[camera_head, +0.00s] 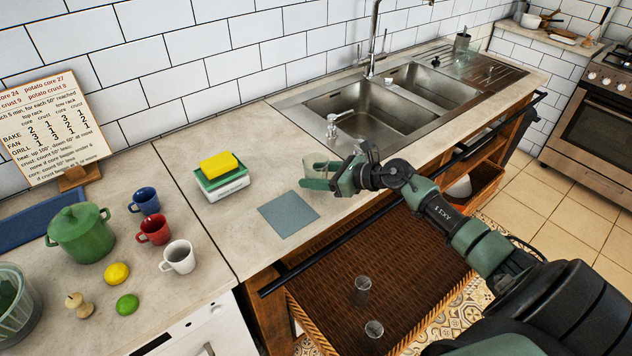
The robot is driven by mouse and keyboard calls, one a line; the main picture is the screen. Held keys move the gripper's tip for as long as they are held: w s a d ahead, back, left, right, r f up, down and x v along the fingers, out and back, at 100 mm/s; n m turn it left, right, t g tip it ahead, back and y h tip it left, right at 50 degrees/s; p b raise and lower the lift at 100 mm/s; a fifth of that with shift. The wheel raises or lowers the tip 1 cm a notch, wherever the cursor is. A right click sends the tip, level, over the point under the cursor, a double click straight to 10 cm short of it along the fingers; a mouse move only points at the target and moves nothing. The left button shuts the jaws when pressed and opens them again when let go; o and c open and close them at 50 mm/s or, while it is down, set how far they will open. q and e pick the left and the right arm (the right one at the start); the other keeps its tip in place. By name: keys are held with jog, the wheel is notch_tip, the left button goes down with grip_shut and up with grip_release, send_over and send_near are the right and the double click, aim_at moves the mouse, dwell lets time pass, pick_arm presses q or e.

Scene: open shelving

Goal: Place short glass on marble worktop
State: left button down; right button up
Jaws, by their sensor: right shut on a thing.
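My right gripper (322,178) reaches in from the right over the marble worktop (268,150). It is shut on a short clear glass (316,160), partly hidden by the fingers. The glass is near the front left corner of the sink, just behind the blue-grey cloth. I cannot tell whether its base touches the worktop. Two more clear glasses, one (362,284) and another (373,328), are in the wicker basket (420,235) below the worktop. My left gripper is not in view.
The blue-grey cloth (288,212) lies flat at the front. Sponges (220,166) sit on a white block to the left. The sink (350,98) is behind. Mugs (178,257), a green pot (80,232) and fruit stand at the left. A black rail (330,247) runs along the front.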

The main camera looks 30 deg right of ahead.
notch_tip(320, 180, down, 3)
jog(key=shift+r, duration=0.2)
jog(key=shift+f+b, duration=0.2)
jog(key=shift+b, duration=0.1)
jog(key=o, duration=1.6)
jog(key=shift+c, duration=0.2)
jog(key=shift+r, duration=0.1)
